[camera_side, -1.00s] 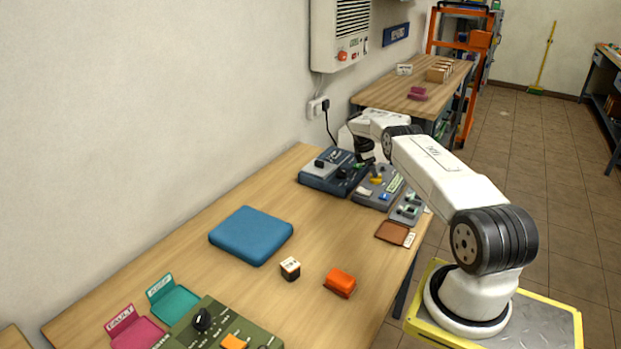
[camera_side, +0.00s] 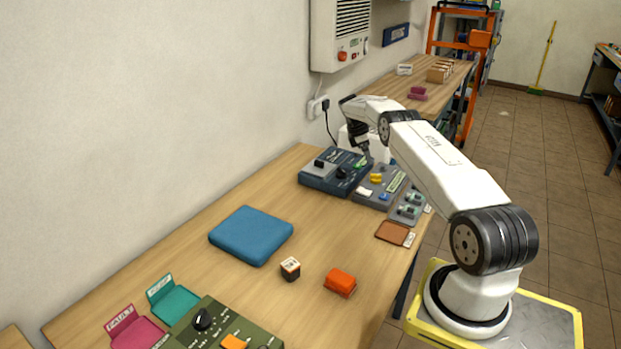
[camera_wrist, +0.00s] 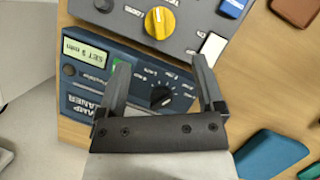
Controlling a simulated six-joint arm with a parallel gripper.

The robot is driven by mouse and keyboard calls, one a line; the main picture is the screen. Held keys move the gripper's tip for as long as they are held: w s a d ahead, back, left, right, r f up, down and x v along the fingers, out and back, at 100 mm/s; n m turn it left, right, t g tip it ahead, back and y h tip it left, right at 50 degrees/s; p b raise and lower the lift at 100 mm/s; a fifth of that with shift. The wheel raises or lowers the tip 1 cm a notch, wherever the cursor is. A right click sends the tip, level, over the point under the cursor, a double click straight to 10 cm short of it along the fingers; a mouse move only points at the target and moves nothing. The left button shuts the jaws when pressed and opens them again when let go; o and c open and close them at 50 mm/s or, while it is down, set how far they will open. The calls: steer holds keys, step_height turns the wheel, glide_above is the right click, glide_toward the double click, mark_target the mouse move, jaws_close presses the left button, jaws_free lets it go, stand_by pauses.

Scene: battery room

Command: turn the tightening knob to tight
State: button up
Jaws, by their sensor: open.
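A blue box (camera_wrist: 85,85) with a small display carries a black pointer knob (camera_wrist: 161,97). In the wrist view this knob shows between the two fingers of my open gripper (camera_wrist: 160,65); I cannot tell whether they touch it. A grey panel (camera_wrist: 110,18) beside it carries a yellow knob (camera_wrist: 160,22), clear of the fingers. No label that I can read says which knob is the tightening one. In the side view my gripper (camera_side: 365,153) points down over the right part of the blue box (camera_side: 318,178), and the black knob (camera_side: 341,172) shows there too.
More small panels (camera_side: 408,208) stand to the right of the grey one. A brown pad (camera_side: 392,233), a blue cushion (camera_side: 250,235), an orange block (camera_side: 340,282) and a green panel (camera_side: 210,335) lie nearer on the bench. The wall is close behind.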

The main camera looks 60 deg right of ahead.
mark_target(376, 175)
steer(key=s+m+t, duration=0.1)
steer(key=m, duration=0.3)
steer(key=s+m+t, duration=0.1)
steer(key=m+t, duration=0.1)
steer(key=m, duration=0.2)
steer(key=m+t, duration=0.1)
steer(key=m, duration=0.3)
steer(key=shift+s+f+t+h, duration=0.3)
steer(key=shift+s+h, duration=0.1)
steer(key=m, duration=0.2)
steer(key=s+a+m+t, duration=0.1)
steer(key=m, duration=0.1)
steer(key=s+m+h, duration=0.1)
steer(key=m, duration=0.1)
steer(key=shift+s+a+r+t, duration=0.15)
steer(key=shift+r+t, duration=0.15)
steer(key=shift+r, duration=0.05)
steer(key=shift+f, duration=0.1)
steer(key=shift+x, duration=3.8)
